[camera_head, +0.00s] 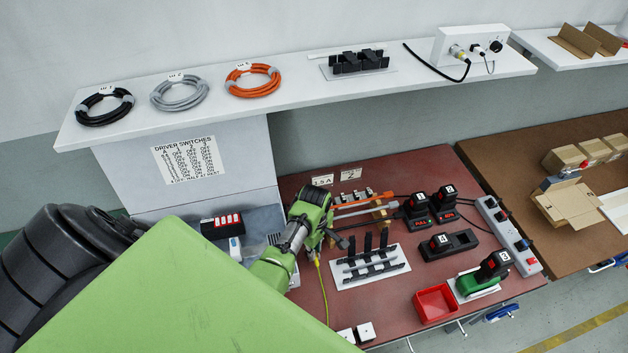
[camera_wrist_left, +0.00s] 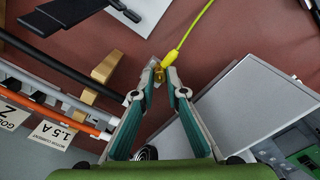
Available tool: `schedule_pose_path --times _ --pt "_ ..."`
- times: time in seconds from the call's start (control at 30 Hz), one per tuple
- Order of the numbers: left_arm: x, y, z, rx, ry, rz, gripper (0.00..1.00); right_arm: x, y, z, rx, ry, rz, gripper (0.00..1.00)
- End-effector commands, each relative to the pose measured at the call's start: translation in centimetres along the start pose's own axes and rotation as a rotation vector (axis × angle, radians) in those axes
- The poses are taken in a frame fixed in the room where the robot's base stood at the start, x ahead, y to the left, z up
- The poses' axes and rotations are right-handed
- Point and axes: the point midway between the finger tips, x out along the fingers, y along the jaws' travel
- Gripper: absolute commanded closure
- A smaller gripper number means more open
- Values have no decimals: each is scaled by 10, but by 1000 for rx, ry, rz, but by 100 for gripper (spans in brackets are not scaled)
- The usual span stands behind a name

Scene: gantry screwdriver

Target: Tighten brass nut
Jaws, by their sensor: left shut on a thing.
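The brass nut (camera_wrist_left: 158,75) shows in the left wrist view between the fingertips of my left gripper (camera_wrist_left: 160,82). A yellow cable (camera_wrist_left: 200,24) ends right beside it. The fingers are shut on the nut. In the head view my left gripper (camera_head: 326,232) points down over the red-brown table, with the yellow cable (camera_head: 323,285) running from under it toward the front edge. The nut is hidden there behind the gripper. My right gripper is not in view.
An orange rod (camera_head: 365,199) and grey rods lie beside the gripper, with a wooden block (camera_head: 380,213) close by. A black-finned rack (camera_head: 370,265), black battery packs (camera_head: 440,203) and a red bin (camera_head: 435,303) stand to the right. A white shelf (camera_head: 330,92) spans the back.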

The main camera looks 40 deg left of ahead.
Motion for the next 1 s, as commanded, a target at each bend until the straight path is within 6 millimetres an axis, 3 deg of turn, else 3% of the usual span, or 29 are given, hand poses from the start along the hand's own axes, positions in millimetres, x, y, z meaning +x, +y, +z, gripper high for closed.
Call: schedule_pose_path --times 0.5,0.73,0.77,0.8,1.0 --pt "0 0 1 413 -1 -1 100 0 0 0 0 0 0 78" --pt "0 0 1 439 -3 0 100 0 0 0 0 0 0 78" --pt "0 0 1 439 -3 0 85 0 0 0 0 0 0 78" --pt "0 0 1 438 -3 0 78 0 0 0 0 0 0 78" --pt "0 0 1 436 -2 0 78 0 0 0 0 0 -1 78"
